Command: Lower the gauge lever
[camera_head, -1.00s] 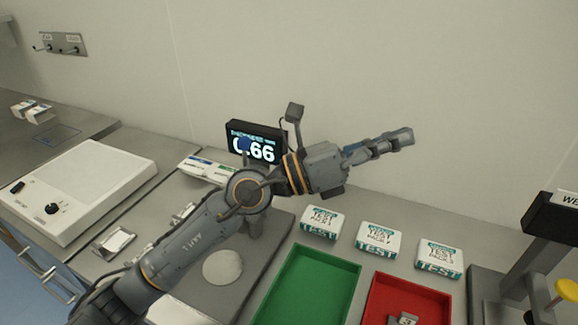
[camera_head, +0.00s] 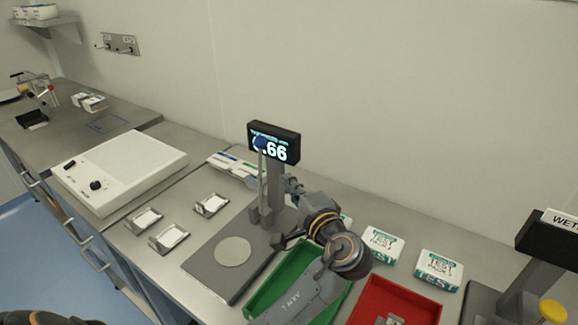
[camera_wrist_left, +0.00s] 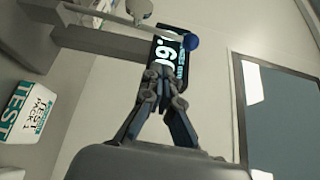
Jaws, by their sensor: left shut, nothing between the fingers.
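The gauge has a black display (camera_head: 275,143) on a grey post, showing digits ending in .66. Its lever (camera_head: 262,178) is an upright grey rod with a blue knob (camera_head: 261,143) on top, in front of the display. The knob also shows in the left wrist view (camera_wrist_left: 191,41), just right of the fingertips. My left gripper (camera_head: 288,184) is to the right of the gauge post and lower than the knob. In the left wrist view its fingers (camera_wrist_left: 163,72) meet at the tips, empty, in front of the display. Contact with the gauge cannot be told. My right gripper is not in view.
The gauge's base plate carries a pale round disc (camera_head: 233,251). A green tray (camera_head: 262,292) and a red tray (camera_head: 425,306) lie to the right, partly behind my arm. White test packs (camera_head: 439,266) stand behind them. A white flat device (camera_head: 120,170) is at left.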

